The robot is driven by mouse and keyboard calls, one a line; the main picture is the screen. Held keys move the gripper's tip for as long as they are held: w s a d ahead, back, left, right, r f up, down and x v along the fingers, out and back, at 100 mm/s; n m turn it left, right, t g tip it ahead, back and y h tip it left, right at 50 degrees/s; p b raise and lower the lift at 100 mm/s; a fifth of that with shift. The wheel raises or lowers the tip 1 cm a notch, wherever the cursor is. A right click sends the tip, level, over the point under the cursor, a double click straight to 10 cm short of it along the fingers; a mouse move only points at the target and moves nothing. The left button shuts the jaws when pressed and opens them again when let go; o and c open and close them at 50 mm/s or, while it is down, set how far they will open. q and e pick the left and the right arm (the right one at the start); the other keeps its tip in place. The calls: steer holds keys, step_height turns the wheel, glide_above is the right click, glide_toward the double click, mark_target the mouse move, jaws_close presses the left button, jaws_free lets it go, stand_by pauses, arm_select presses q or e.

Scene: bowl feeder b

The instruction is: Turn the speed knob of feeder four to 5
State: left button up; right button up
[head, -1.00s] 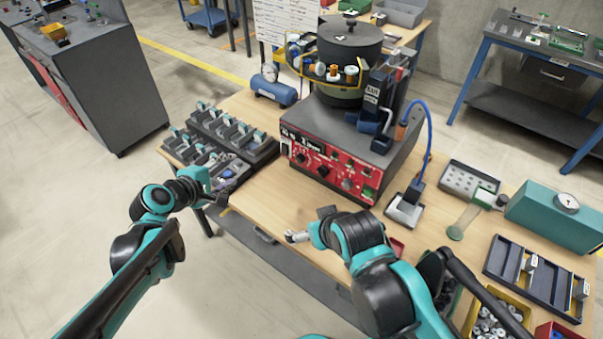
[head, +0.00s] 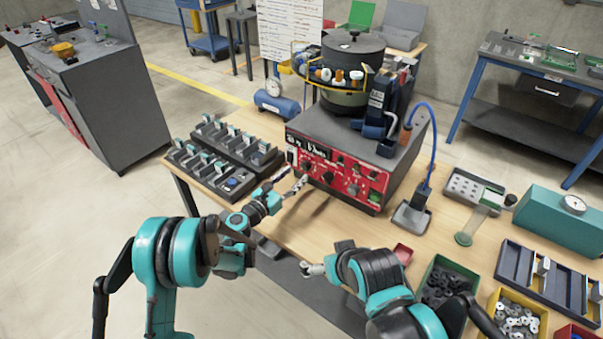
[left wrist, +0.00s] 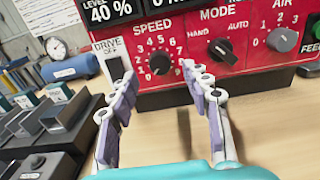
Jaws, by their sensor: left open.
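The feeder (head: 350,135) stands on the wooden bench with a red control panel (head: 340,175) facing me. The black speed knob (head: 307,167) is at the panel's left; it also shows in the left wrist view (left wrist: 160,63), ringed by a white numbered scale. I cannot read its pointer clearly, nor a feeder number. My left gripper (head: 293,186) is open and empty in front of the panel. In the left wrist view its fingers (left wrist: 160,92) are spread just below the knob, apart from it. My right gripper (head: 312,269) is low at the bench's front edge; its jaw state is unclear.
The mode knob (left wrist: 221,51) and air knob (left wrist: 282,39) sit right of the speed knob; the drive switch (left wrist: 116,70) is left. Dark racks of parts (head: 225,155) stand left on the bench. A blue-cabled device (head: 412,215) stands right of the feeder. Bare bench lies before the panel.

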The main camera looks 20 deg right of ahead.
mark_target(303, 167)
arm_select(q)
steer(key=shift+b+x, duration=0.5)
steer(key=shift+x, duration=1.7)
jaws_close()
